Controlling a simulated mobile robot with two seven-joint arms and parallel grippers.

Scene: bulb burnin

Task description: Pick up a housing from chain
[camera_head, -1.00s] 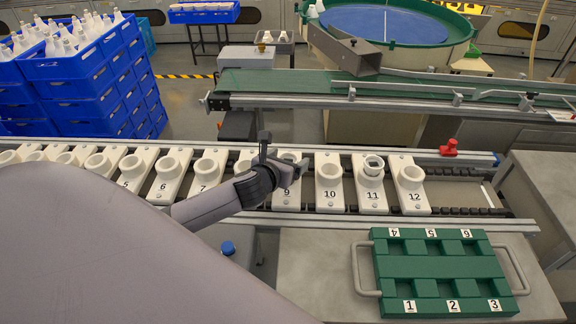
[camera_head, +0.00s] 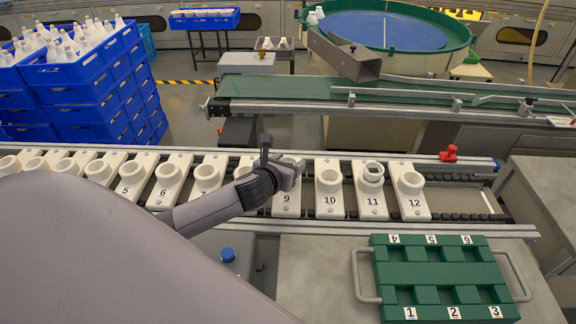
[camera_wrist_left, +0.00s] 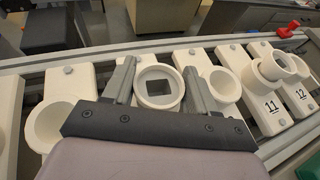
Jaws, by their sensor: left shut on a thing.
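The chain is a conveyor of white numbered carriers, each with a round cup. My left gripper (camera_head: 290,170) is at carrier 9 (camera_head: 286,204), with its fingers around a white ring-shaped housing (camera_wrist_left: 159,86). The left wrist view shows this housing between the two fingers (camera_wrist_left: 160,82), with a dark square opening in its top. In the head view the gripper mostly hides it. Another white housing (camera_head: 373,171) with a dark opening sits in the cup of carrier 11 (camera_head: 372,206). The cups of carrier 10 (camera_head: 330,206) and carrier 12 (camera_head: 415,208) look empty. My right gripper is not in view.
A green tray (camera_head: 440,294) with numbered pockets and side handles lies in front of the chain at right. A red knob (camera_head: 449,154) is on the rear rail. A green belt (camera_head: 290,87) runs behind.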

